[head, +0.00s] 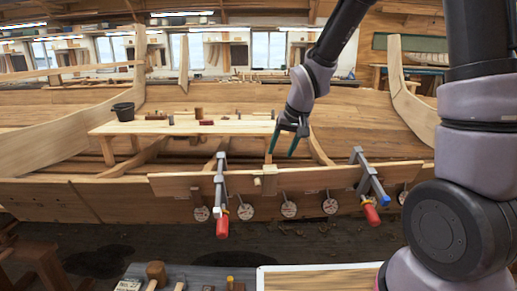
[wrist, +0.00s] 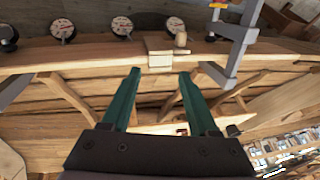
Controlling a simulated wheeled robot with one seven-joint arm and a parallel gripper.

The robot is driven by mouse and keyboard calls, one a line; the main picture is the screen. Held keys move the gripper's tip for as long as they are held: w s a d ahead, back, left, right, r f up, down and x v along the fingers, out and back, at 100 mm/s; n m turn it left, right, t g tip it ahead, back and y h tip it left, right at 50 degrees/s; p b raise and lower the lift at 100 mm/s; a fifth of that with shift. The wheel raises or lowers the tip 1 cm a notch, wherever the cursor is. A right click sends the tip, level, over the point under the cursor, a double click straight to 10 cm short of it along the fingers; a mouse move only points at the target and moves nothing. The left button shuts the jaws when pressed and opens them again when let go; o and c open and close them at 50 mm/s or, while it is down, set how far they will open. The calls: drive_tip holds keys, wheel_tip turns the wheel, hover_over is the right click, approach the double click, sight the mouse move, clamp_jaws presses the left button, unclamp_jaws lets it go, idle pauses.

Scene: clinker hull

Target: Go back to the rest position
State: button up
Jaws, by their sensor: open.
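My gripper (head: 283,142) hangs above the hull, just behind the near plank edge, with its green fingers pointing down. In the wrist view my gripper (wrist: 158,82) shows its two green fingers spread apart with nothing between them. A pale wooden block with a peg (wrist: 162,50) sits on the plank edge beyond the fingertips. The same wooden block (head: 266,180) shows in the head view, below and left of the fingers. The fingers look apart from it.
Two bar clamps with red handles (head: 220,195) (head: 370,190) grip the near plank (head: 320,179). Several round dials (head: 289,209) hang below it. A bench board (head: 190,127) with small tools and a black bucket (head: 123,111) lie to the left. A tool table (head: 190,280) is in front.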

drive_tip(key=s+d+r+m+t, duration=0.1)
drive_tip(key=s+d+r, duration=0.2)
drive_tip(key=d+r, duration=0.3)
drive_tip(key=s+d+r+m+t, duration=0.1)
drive_tip(key=s+d+r, duration=0.2)
drive_tip(key=d+r, duration=0.3)
drive_tip(key=s+d+r+m+t, duration=0.1)
drive_tip(key=s+d+r+m, duration=0.1)
drive_tip(key=s+d+r, duration=0.3)
drive_tip(key=s+r, duration=0.3)
drive_tip(key=s, duration=0.4)
drive_tip(key=shift+r+m+h, duration=0.3)
